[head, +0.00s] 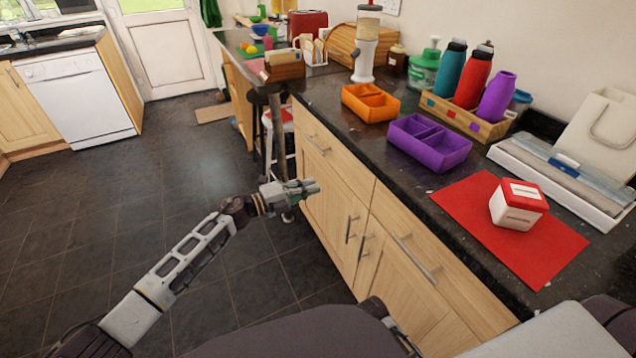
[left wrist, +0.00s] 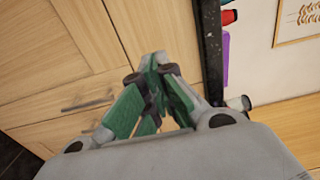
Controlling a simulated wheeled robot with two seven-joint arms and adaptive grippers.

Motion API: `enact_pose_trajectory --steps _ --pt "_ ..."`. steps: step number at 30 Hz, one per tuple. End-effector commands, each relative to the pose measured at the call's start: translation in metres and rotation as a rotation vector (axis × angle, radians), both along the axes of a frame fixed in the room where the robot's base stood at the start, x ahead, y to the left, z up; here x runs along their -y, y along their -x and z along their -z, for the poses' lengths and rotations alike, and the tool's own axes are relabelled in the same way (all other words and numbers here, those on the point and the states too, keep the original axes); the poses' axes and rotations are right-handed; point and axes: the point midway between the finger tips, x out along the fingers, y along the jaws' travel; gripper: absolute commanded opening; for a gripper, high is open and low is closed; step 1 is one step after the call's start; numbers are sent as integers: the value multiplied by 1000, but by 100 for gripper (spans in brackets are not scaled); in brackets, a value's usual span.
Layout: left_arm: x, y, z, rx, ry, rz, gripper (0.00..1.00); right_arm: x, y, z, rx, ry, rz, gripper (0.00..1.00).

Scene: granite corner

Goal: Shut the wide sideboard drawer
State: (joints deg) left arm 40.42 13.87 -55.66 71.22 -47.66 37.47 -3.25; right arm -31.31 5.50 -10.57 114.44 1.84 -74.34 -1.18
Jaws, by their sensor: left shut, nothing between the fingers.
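The sideboard (head: 335,205) has pale wood fronts under a dark countertop. Its far drawer front (head: 335,160) has a bar handle (head: 318,144). Its near drawer front (head: 440,270) has a longer bar handle (head: 416,258). Both fronts look about flush with the cabinet; I cannot see a clear gap. My left gripper (head: 315,186) is shut and empty, in front of the far part of the sideboard; touching cannot be told. My right gripper is out of view.
The countertop carries an orange tray (head: 371,102), a purple tray (head: 428,141), bottles in a wooden holder (head: 462,118), and a red and white box (head: 517,204) on a red mat (head: 480,215). A stool (head: 281,125) stands beyond the sideboard. The tiled floor (head: 120,190) at left is clear.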

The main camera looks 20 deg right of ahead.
Motion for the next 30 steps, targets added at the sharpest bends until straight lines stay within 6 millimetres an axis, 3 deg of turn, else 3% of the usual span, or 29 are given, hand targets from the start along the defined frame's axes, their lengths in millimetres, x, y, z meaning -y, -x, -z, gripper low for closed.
enact_pose_trajectory --steps 9,30 --pt "-15 3 0 0 0 1 0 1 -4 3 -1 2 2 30" --pt "-15 3 0 1 0 1 0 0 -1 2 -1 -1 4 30"
